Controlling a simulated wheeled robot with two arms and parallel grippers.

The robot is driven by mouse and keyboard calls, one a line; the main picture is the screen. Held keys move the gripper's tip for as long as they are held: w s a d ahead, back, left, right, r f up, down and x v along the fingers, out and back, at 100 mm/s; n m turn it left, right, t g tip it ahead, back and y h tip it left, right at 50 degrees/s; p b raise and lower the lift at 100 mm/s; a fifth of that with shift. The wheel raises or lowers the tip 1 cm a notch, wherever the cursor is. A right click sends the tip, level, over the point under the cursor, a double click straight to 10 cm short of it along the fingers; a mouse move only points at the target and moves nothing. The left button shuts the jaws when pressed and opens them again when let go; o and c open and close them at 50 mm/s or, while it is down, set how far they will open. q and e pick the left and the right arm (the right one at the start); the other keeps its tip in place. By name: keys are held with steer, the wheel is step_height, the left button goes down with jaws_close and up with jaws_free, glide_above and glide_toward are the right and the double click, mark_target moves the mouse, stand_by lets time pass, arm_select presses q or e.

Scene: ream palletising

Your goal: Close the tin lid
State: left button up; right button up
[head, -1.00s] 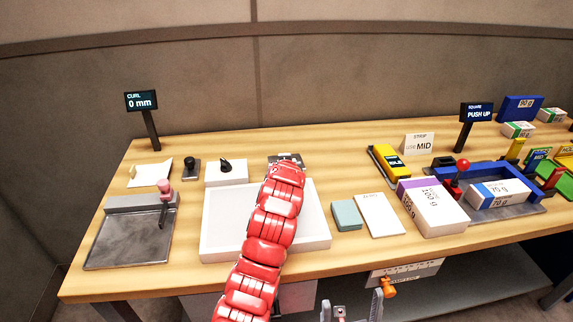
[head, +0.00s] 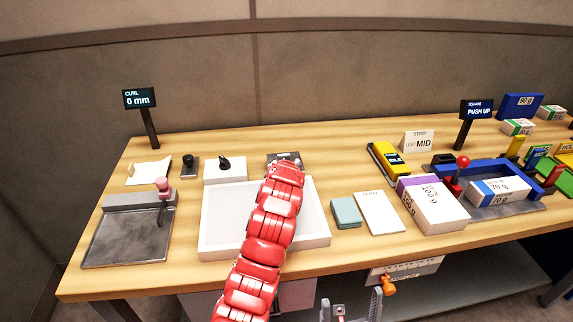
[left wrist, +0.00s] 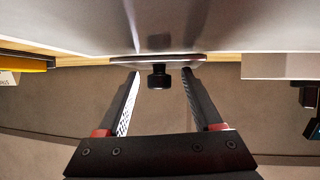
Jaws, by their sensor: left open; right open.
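A dark grey flat piece (head: 284,157), which may be the tin or its lid, lies at the back of the table, partly hidden by the end of my red left arm. In the left wrist view, a thin plate edge (left wrist: 190,60) carries a black knob (left wrist: 158,79). My left gripper (left wrist: 159,74) is open, one finger on each side of the knob, with gaps visible. In the head view the left gripper's fingers are hidden behind the arm. My right gripper (head: 352,304) is open and empty, low in front of the table.
A white tray (head: 215,244) lies under my left arm. A white box with a black knob (head: 225,172) and a stamp-like piece (head: 189,166) stand left. A teal block (head: 346,213), a white pad (head: 379,212) and a purple-white ream (head: 432,206) stand right. Bare wood lies along the front.

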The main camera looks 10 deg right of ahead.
arm_select(q)
steer(key=shift+r, duration=0.1)
steer(key=b+v, duration=0.2)
steer(key=v, duration=1.2)
steer(key=shift+s+r, duration=0.1)
steer(key=shift+s, duration=0.2)
steer(key=v, duration=0.2)
steer(key=shift+s+a+r+p, duration=0.1)
steer(key=shift+s+r+p, duration=0.05)
steer(key=shift+s+p, duration=0.15)
